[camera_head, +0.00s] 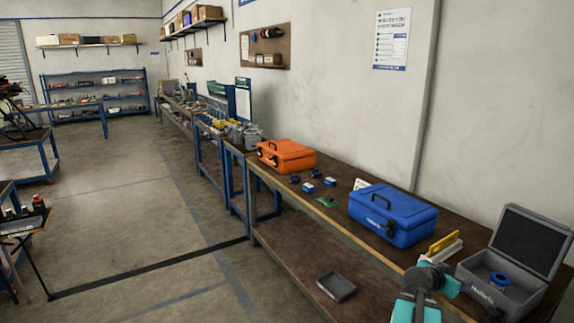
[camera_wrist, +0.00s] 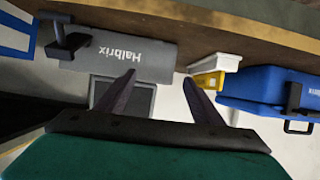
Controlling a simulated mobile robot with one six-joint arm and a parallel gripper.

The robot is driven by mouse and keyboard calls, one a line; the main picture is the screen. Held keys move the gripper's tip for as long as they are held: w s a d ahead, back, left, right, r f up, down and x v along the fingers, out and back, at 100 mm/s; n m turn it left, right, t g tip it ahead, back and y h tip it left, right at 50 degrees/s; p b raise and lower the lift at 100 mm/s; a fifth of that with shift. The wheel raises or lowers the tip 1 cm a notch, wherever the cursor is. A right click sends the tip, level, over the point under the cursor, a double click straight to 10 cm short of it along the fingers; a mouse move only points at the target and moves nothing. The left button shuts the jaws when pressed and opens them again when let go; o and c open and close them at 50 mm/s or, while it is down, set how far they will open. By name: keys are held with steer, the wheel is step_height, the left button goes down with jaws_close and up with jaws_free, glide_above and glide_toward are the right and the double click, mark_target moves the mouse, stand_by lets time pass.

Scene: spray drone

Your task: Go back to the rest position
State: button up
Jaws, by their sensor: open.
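My gripper (camera_wrist: 159,79) is open in the wrist view, with its two dark fingers apart and nothing between them. In the head view my teal arm reaches in from the bottom right, in front of the workbench (camera_head: 385,252). The arm is beside an open grey case (camera_head: 480,291) with a blue ring (camera_head: 499,279) in it. The grey case also shows in the wrist view (camera_wrist: 125,62), beyond the fingers to the left. The fingertips are hard to make out in the head view.
A blue case (camera_head: 393,215) and an orange case (camera_head: 286,155) stand on the bench. A yellow item in a white holder (camera_head: 441,246) is near my arm. A grey tray (camera_head: 337,286) lies on the lower shelf.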

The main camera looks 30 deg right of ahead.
steer(key=w+a+f+n+t+y, duration=0.1)
steer(key=w+a+f+n+y, duration=0.1)
steer(key=w+a+f, duration=0.9)
steer(key=w+a+f+n+t+y, duration=0.25)
steer(key=w+a+f, duration=0.35)
steer(key=a+f, duration=0.5)
steer(key=s+a+f+n+g+y, duration=0.1)
steer(key=a+f+n+y, duration=0.1)
steer(key=a+f, duration=0.6)
steer(key=s+a+f+n+g+y, duration=0.15)
steer(key=a+f, duration=0.35)
steer(key=a, duration=0.7)
steer(key=s+a+f+n+g+y, duration=0.2)
steer(key=s+a+f+n+g, duration=0.1)
steer(key=s+a, duration=0.8)
steer(key=s+a+f+n+g+y, duration=0.3)
steer(key=s+a+f+n, duration=0.3)
steer(key=s+a+f, duration=0.2)
steer(key=s+a+g, duration=0.1)
steer(key=s+a, duration=0.1)
steer(key=a, duration=0.1)
steer(key=shift+s+a, duration=0.2)
steer(key=shift+s, duration=0.15)
